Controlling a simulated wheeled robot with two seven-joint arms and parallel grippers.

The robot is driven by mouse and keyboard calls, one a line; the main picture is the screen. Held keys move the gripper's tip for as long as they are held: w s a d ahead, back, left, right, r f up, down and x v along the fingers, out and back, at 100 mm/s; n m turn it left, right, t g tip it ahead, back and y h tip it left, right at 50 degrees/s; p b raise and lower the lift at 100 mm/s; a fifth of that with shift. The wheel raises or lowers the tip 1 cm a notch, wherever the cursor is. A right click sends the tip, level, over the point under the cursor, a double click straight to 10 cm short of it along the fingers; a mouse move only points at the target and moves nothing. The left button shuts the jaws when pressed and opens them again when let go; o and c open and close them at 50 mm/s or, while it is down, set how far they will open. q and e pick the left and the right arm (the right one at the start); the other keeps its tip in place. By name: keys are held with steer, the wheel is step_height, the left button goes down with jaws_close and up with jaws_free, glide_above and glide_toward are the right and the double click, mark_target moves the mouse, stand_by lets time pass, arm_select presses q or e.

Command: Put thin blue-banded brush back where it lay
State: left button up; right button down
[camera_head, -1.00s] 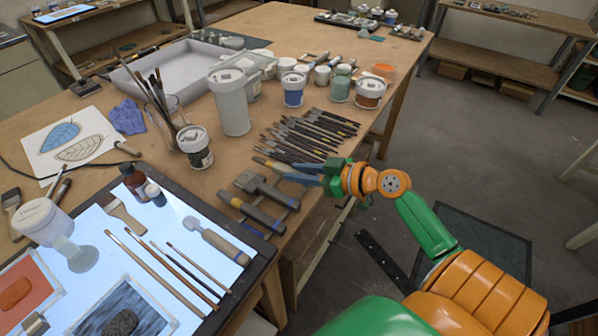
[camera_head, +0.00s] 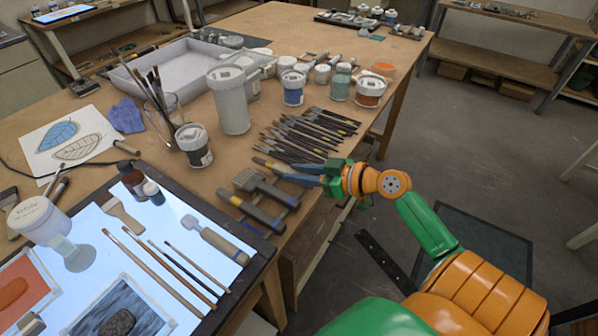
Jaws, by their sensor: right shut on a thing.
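My right gripper (camera_head: 300,175) is low over the table's front edge, beside the row of brushes. It is shut on a slim thing, probably a brush; its fingers hide most of it and I see no clear blue band. A brush with a tan end (camera_head: 266,162) lies at the fingertips; I cannot tell whether it is the held one. Several dark-handled brushes (camera_head: 308,138) lie side by side just beyond the gripper. My left gripper is not in view.
Wide flat brushes (camera_head: 268,189) lie left of the gripper. Paint jars (camera_head: 292,87) and a tall grey container (camera_head: 230,104) stand behind the brush row. A lit panel (camera_head: 150,222) with thin brushes (camera_head: 190,270) is at front left.

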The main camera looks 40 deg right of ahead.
steer(key=shift+f, duration=0.25)
steer(key=c, duration=0.6)
jaws_free()
